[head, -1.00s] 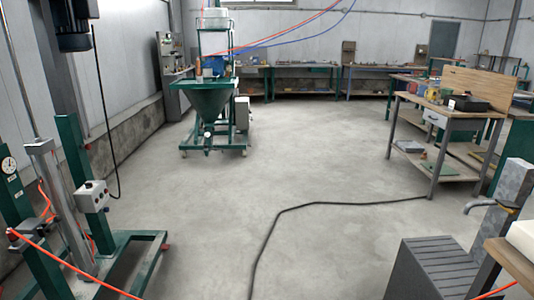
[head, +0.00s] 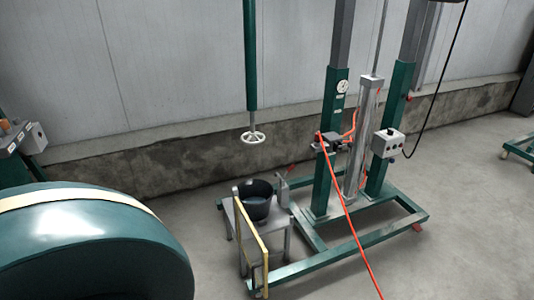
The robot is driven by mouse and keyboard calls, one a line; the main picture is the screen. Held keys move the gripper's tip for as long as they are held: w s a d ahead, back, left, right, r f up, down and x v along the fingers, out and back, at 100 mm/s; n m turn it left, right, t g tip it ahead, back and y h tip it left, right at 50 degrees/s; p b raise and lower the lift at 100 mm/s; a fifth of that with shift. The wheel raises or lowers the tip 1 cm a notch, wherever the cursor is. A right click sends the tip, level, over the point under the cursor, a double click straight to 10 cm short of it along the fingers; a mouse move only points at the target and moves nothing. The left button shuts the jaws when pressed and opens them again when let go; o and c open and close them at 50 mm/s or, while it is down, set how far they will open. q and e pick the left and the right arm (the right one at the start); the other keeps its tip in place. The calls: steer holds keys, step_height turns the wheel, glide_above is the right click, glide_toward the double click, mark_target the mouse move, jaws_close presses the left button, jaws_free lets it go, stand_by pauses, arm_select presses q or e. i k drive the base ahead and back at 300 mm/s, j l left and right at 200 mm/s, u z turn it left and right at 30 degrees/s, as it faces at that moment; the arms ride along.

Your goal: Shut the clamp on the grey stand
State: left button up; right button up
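I cannot make out a clamp for certain. A small grey stand (head: 285,239) with legs stands at the centre bottom and bears a black bucket (head: 257,206). A small grey upright part (head: 282,193) shows just right of the bucket; I cannot tell what it is. Neither of my grippers is in view.
A green wheeled frame (head: 396,222) with uprights, a grey cylinder and a control box (head: 388,143) stands right of centre. A red hose (head: 350,220) crosses it. A yellow rail (head: 252,240) fronts the stand. A large green drum (head: 85,245) fills the lower left.

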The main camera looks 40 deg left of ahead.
mark_target(293, 166)
steer(key=i+l+u, duration=0.1)
steer(key=l+u, duration=0.15)
steer(key=u, duration=0.15)
steer(key=l+u, duration=0.25)
steer(key=u, duration=0.15)
steer(key=l+u, duration=0.9)
steer(key=i+l, duration=0.05)
steer(key=l, duration=0.05)
